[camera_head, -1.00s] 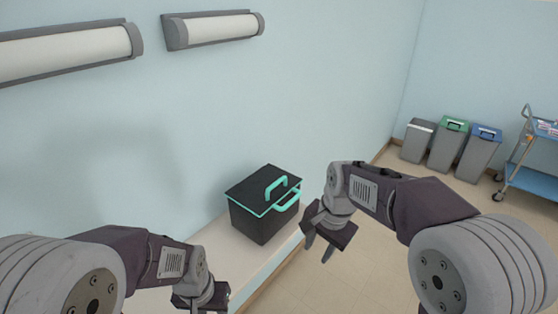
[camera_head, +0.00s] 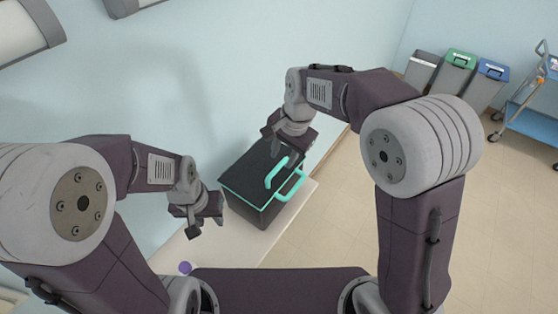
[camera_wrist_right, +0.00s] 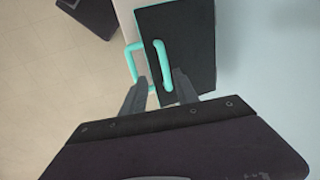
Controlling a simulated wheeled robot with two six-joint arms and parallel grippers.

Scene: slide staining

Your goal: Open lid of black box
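The black box (camera_head: 249,207) stands on a white ledge against the wall. Its lid (camera_head: 245,176) is shut, with a teal trim line and a teal lid handle (camera_head: 276,172). My right gripper (camera_head: 288,155) is over the lid. In the right wrist view its two fingers (camera_wrist_right: 160,92) are spread, with the lid handle (camera_wrist_right: 161,65) lying between them; contact cannot be told. My left gripper (camera_head: 206,222) hangs left of the box, with fingers apart and empty.
The white ledge (camera_head: 235,246) runs along the wall, with a small purple round object (camera_head: 185,267) near my left arm. Grey, green-lidded and blue-lidded bins (camera_head: 456,72) and a blue cart (camera_head: 530,121) stand far right. Open floor lies right of the ledge.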

